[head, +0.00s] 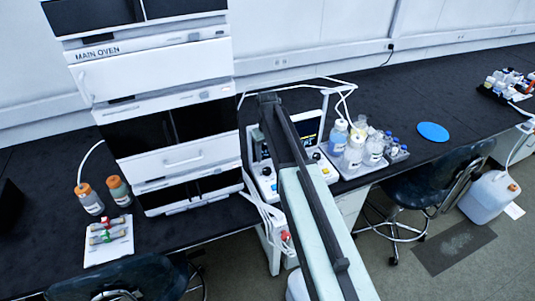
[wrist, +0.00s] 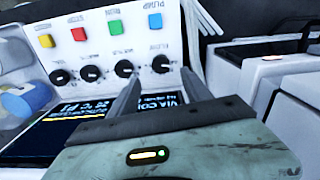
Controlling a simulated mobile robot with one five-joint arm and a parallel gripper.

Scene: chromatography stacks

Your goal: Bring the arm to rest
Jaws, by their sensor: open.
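My gripper (wrist: 154,72) shows in the wrist view with its two dark fingers apart and nothing between them. The fingers point toward a white control panel (wrist: 105,45) with several black knobs and coloured buttons. Whether the fingertips touch the panel I cannot tell. A lit screen (wrist: 75,130) lies partly hidden beneath the gripper. In the head view my arm (head: 305,200) reaches up from the bottom edge over the bench, in front of the instrument with the screen (head: 308,130). The gripper itself cannot be made out there.
A tall oven stack (head: 170,110) stands left of my arm. A tray of bottles (head: 355,150) stands close on the right, with a blue disc (head: 433,131) beyond. A white rack (head: 108,240) and orange-capped bottles (head: 89,198) are at the left. A chair (head: 430,185) stands at the right.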

